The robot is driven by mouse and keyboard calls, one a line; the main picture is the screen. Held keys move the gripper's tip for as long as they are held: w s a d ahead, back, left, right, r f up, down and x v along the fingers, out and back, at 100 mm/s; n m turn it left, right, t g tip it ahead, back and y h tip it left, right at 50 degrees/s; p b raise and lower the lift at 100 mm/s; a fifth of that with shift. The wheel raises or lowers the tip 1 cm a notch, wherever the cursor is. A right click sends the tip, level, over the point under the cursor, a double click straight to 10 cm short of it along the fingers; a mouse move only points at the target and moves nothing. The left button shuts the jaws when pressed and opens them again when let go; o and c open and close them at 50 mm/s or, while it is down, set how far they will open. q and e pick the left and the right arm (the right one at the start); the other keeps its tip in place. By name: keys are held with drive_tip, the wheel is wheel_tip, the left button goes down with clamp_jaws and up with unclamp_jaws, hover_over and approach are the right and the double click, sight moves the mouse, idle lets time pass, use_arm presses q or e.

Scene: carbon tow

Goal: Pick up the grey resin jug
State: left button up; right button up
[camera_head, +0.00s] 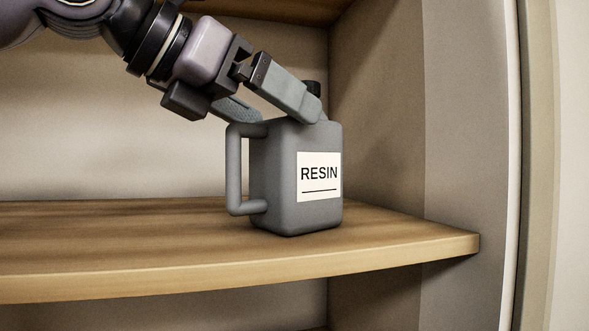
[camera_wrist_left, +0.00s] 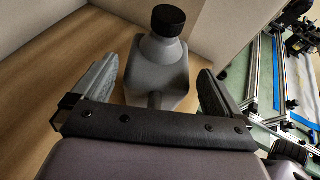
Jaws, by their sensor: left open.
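The grey resin jug (camera_head: 318,217) stands upright on the wooden shelf (camera_head: 130,275), with a black cap, a white RESIN label and a handle on its left side. My left gripper (camera_head: 283,114) reaches down from the upper left to the top of the jug. It is open. In the left wrist view the jug (camera_wrist_left: 158,75) sits between the two spread fingers, with gaps on both sides and its handle towards the palm. In the head view the near finger covers part of the jug's top and cap. My right gripper is not in view.
A back wall (camera_head: 120,130) and a right side panel (camera_head: 375,130) enclose the shelf, and another board (camera_head: 290,8) lies above. The shelf left of the jug is clear. In the left wrist view, metal rails (camera_wrist_left: 276,80) and a green surface show at right.

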use_arm(q)
drive_tip(key=shift+x, duration=1.05)
